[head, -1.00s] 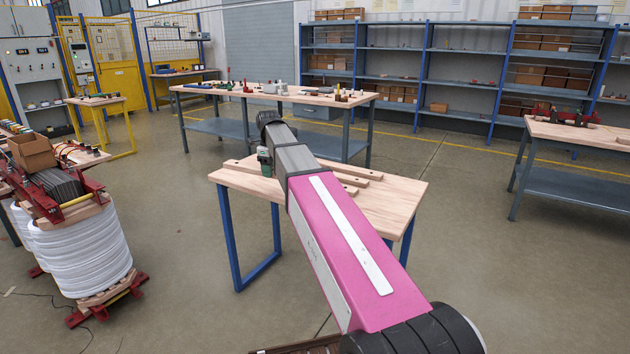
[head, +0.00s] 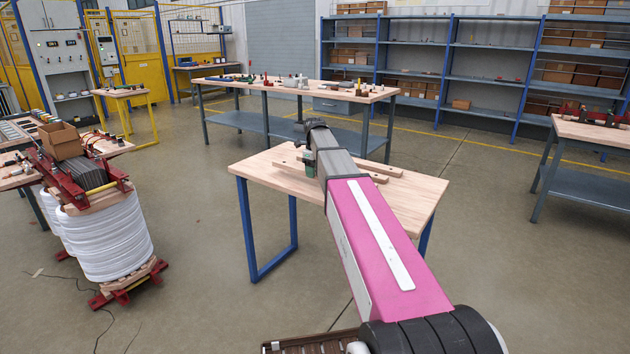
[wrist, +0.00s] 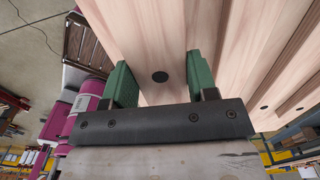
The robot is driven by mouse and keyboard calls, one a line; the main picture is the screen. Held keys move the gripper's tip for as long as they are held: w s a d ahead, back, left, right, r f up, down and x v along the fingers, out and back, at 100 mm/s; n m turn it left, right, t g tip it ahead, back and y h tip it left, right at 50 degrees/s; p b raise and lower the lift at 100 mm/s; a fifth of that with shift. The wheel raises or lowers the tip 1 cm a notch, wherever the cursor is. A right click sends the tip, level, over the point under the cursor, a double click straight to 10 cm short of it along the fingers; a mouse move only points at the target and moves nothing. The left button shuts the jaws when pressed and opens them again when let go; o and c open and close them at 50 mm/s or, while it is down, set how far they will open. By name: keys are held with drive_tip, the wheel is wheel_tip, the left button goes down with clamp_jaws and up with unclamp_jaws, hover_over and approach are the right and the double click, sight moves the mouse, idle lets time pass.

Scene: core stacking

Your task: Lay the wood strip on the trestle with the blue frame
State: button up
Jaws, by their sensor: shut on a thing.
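The trestle with the blue frame (head: 269,178) stands in the middle of the head view, its pale wooden top partly hidden by my arm. My gripper (head: 309,164) is over its far part. In the wrist view my gripper (wrist: 160,82) has its green fingers on both sides of a wood strip (wrist: 165,35) with a dark round hole, and is shut on it. The held strip (head: 287,160) shows left of the gripper in the head view. I cannot tell whether it touches the top.
Other wood strips (head: 385,169) lie on the trestle, right of my arm; strips also show in the wrist view (wrist: 290,92). A long workbench (head: 235,84) with small parts stands behind. A white-coil transformer (head: 110,245) stands at left. Open floor lies between.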

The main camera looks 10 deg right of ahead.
sight(315, 186)
drive_tip(key=shift+f, duration=2)
drive_tip(key=shift+f, duration=0.15)
drive_tip(key=o, duration=1.2)
wheel_tip(315, 186, up, 12)
drive_tip(key=shift+r, duration=0.15)
